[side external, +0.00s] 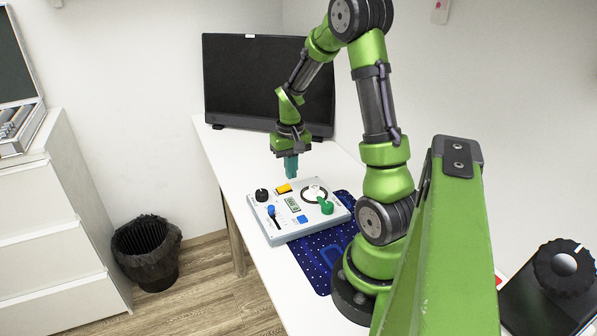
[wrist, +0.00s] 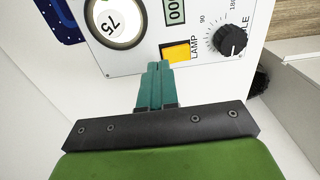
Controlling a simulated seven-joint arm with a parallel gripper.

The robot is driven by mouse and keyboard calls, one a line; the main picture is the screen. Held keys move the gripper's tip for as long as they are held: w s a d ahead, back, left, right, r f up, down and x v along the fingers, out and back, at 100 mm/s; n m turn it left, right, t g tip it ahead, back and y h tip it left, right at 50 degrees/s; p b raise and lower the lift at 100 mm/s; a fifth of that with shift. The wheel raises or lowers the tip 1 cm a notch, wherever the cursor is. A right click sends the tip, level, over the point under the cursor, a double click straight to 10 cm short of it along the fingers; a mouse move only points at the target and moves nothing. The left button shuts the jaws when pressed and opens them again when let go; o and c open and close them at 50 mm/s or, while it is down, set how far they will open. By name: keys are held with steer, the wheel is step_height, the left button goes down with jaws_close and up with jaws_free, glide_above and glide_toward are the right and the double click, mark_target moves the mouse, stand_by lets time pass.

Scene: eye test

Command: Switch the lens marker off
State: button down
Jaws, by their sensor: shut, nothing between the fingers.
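A light grey control panel (side external: 285,232) lies on the white table. At its far right is a round white lens (side external: 314,191) with a dark ring; in the wrist view the lens (wrist: 113,20) reads "75". A yellow switch (side external: 283,188) sits at the panel's far edge; in the wrist view the yellow switch (wrist: 176,53) is labelled LAMP. No label naming a lens marker is readable, and I cannot tell whether it is on. My gripper (side external: 291,174), with teal fingers, is shut and empty above the panel's far edge. In the wrist view its fingertips (wrist: 154,66) appear beside the yellow switch.
The panel also has a black knob (side external: 262,195), a blue slider (side external: 271,210), a green display (side external: 292,204), a blue button (side external: 302,219) and a green handle (side external: 326,206). A blue mat (side external: 322,262) lies alongside. A black monitor (side external: 250,85) stands behind.

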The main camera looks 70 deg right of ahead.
steer(key=shift+f, duration=1.25)
stand_by(0.5)
step_height(320, 180, up, 7)
stand_by(0.9)
steer(key=s+a+r+n+t, duration=0.1)
steer(key=a+r, duration=0.3)
steer(key=a, duration=0.5)
steer(key=s+a+r+n+t+y, duration=0.1)
steer(key=a+r+n+t, duration=0.1)
steer(key=a+r, duration=0.3)
steer(key=s+a+r+n+t+y, duration=0.1)
steer(key=a+r+t, duration=0.3)
steer(key=a, duration=0.8)
steer(key=shift+a+r+n, duration=0.15)
steer(key=shift+a+n, duration=0.2)
steer(key=shift+n, duration=0.15)
steer(key=shift+w, duration=0.1)
